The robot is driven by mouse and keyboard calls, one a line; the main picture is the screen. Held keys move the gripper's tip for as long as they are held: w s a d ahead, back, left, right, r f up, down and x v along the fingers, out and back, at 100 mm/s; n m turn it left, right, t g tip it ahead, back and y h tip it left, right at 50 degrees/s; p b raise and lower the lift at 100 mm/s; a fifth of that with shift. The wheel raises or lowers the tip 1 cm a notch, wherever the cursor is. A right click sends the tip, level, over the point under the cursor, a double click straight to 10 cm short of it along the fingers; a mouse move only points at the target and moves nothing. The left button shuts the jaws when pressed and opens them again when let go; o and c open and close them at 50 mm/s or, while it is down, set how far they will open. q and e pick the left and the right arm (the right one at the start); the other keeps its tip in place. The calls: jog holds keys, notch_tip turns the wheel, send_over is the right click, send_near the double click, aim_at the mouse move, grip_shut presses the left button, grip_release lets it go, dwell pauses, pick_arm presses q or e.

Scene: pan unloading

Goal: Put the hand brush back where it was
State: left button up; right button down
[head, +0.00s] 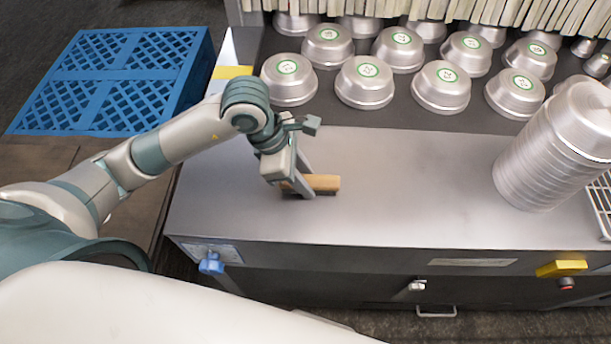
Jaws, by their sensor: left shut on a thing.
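The hand brush (324,183) has a tan wooden back and dark bristles underneath. It is at the left part of the grey metal worktop (420,205), with its bristles at or just above the surface; I cannot tell whether they touch. My left gripper (300,188) points down and is shut on the brush near its left end. The fingers hide part of that end. My right gripper is not in view.
Several upturned metal pans (364,82) with green labels stand in rows behind the worktop. A tall stack of pans (545,150) stands at the right. A blue plastic pallet (120,75) lies at the far left. The worktop's middle is clear.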

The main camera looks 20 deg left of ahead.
pick_arm(q)
jog(key=shift+f, duration=0.1)
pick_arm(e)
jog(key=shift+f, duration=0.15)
pick_arm(q)
jog(key=shift+f, duration=0.1)
jog(key=o, duration=1)
jog(key=shift+c, duration=0.2)
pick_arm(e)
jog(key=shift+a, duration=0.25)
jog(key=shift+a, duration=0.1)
pick_arm(q)
jog(key=shift+r, duration=0.2)
